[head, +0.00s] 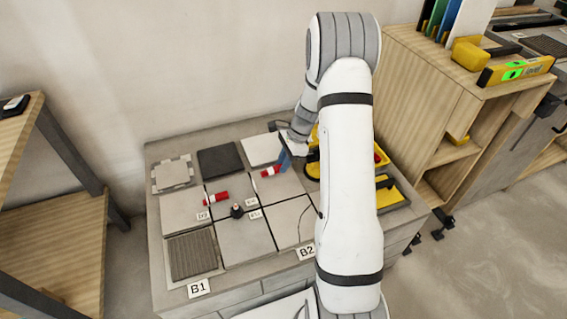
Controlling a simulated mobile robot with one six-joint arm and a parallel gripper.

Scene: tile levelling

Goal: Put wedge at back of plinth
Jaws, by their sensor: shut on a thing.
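A red wedge (269,172) with a pale end lies low over the back part of the tiled grey plinth (155,235), near the joint below the white back tile. My gripper (285,162) reaches down at its right end with blue fingertips, shut on this red wedge. My arm hides part of the grip, and I cannot tell whether the wedge touches the tiles. A second red wedge (216,198) lies over a joint between the grey tiles at the left, apart from my gripper.
A dark knob (237,211) stands among small white labels mid-plinth. Dark (220,160) and white (262,150) tiles lie at the back. Yellow trays (392,195) are at the right, partly behind my arm. A wooden cabinet (420,90) holding a yellow level (515,71) stands at the right.

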